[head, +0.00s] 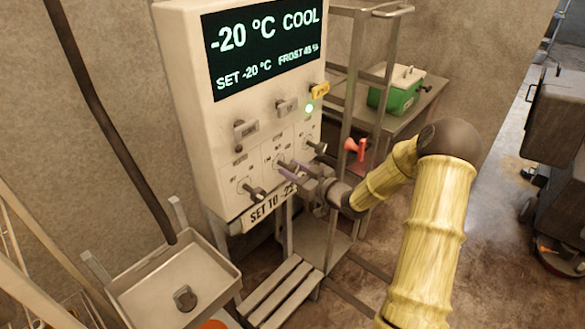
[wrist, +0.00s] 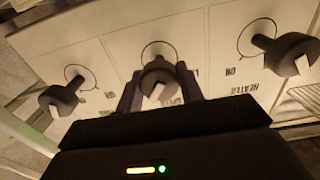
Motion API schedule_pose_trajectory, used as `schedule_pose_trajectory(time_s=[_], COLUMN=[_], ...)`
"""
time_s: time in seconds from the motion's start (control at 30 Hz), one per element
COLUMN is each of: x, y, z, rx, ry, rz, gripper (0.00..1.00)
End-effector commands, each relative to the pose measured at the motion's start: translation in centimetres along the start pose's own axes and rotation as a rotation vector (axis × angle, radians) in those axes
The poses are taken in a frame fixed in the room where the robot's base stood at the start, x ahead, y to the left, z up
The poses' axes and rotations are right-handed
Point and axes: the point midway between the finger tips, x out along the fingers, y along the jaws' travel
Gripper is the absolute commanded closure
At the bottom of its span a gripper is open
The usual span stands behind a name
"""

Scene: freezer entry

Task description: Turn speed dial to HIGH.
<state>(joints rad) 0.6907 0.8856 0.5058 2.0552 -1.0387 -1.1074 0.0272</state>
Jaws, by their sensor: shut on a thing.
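The white control box (head: 213,165) has a row of three black dials low on its face.
Outer dials (head: 253,190) (head: 315,148) stand close on both sides. The display (head: 263,45) reads -20 °C COOL. A metal tray (head: 170,280) is at lower left. A red-handled valve (head: 356,148) and a green box (head: 397,92) on a table are at right.

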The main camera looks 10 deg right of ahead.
Motion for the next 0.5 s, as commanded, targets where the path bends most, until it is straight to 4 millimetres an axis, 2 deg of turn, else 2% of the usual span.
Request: schedule_pose_trajectory(time_s=[0.2,0.5], x=[-0.06,-0.06], y=[0.03,0.05], z=[0.04,0.15], rx=[0.133,0.207], ry=[-0.003,-0.003], rz=[0.0,0.0], gripper=[0.86,0.86])
